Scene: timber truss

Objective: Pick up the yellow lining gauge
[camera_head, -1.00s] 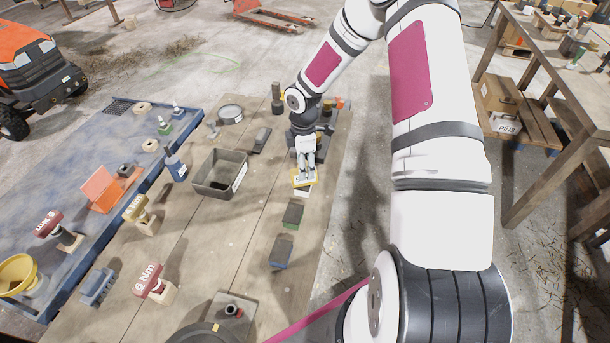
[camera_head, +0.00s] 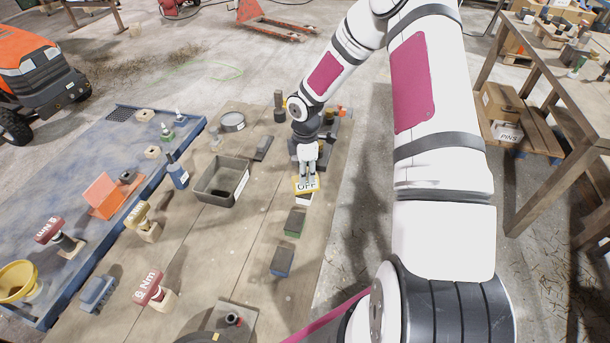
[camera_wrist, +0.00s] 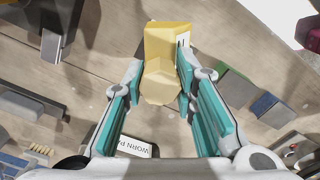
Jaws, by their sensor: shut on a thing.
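The yellow lining gauge (camera_head: 306,186) is held between the fingertips of my gripper (camera_head: 307,173) in the head view, with a white face lettered OFF turned toward the camera. It hangs just above a small white patch on the wooden bench; the gap beneath is hard to judge. In the wrist view the gauge (camera_wrist: 168,45) sits between the teal-padded fingers of my gripper (camera_wrist: 160,80), its blocky yellow end toward the camera. The fingers cover part of its sides.
A green block (camera_head: 295,222) and a blue block (camera_head: 282,260) lie nearer on the bench (camera_head: 190,250). An open grey bin (camera_head: 221,181) stands to the left, and dark items lie behind. The bench's right edge is close.

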